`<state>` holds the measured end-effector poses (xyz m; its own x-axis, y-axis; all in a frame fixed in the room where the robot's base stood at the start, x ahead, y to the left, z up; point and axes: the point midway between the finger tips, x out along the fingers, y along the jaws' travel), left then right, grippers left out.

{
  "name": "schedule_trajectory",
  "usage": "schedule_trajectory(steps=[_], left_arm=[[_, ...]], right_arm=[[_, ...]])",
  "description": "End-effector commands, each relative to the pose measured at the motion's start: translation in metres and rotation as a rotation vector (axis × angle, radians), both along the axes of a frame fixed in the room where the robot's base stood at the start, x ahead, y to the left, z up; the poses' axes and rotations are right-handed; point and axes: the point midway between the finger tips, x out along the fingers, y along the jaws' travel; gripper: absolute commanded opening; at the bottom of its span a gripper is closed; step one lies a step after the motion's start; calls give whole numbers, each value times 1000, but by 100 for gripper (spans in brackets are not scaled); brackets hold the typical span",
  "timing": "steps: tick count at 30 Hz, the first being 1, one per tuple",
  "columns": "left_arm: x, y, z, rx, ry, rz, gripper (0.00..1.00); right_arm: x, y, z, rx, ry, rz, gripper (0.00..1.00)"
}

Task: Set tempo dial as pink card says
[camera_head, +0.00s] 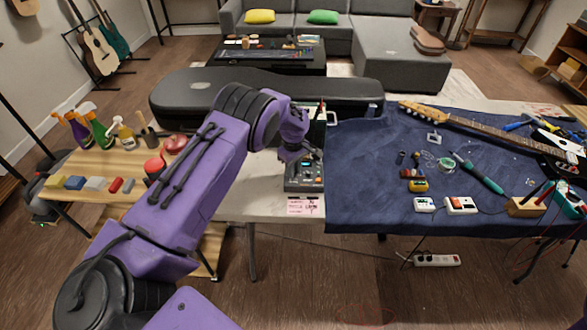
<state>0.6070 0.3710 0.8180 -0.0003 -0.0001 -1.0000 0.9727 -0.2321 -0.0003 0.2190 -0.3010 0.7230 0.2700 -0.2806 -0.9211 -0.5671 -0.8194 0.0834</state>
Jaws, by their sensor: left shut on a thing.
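The tempo device, a dark grey box (304,184) with small buttons on its face, sits at the front edge of the pale table. The pink card (303,207) is just in front of it; its print is too small to read. My left gripper (308,158) points down at the top part of the device and is shut on the tempo dial. The gripper hides the dial, so its setting cannot be read. My right gripper is not in view.
A black guitar case (210,86) lies behind my left arm. To the right, a blue cloth (363,180) holds a guitar neck (480,128), a teal-handled tool (478,173) and small meters. Spray bottles (98,132) and a red pot stand on the wooden table at left.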

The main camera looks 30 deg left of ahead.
Motion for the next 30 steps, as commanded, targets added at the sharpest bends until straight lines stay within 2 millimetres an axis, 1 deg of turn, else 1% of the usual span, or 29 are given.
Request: schedule_trajectory(steps=[5,6,7,8,16,19,23,27,30], left_arm=[[0,0,0,0,-1,-1,0],[0,0,0,0,-1,-1,34],[0,0,0,0,-1,-1,44],[0,0,0,0,-1,-1,47],[0,0,1,0,-1,-2,47],[1,0,10,0,-4,-2,47],[2,-1,39,0,-6,-3,47],[2,-1,72,0,-5,-3,47],[1,-1,90,0,-3,-2,47]], right_arm=[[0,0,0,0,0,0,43],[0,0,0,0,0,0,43],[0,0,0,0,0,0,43],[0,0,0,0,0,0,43],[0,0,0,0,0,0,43],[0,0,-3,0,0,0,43],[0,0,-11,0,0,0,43],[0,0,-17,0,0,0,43],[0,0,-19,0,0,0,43]])
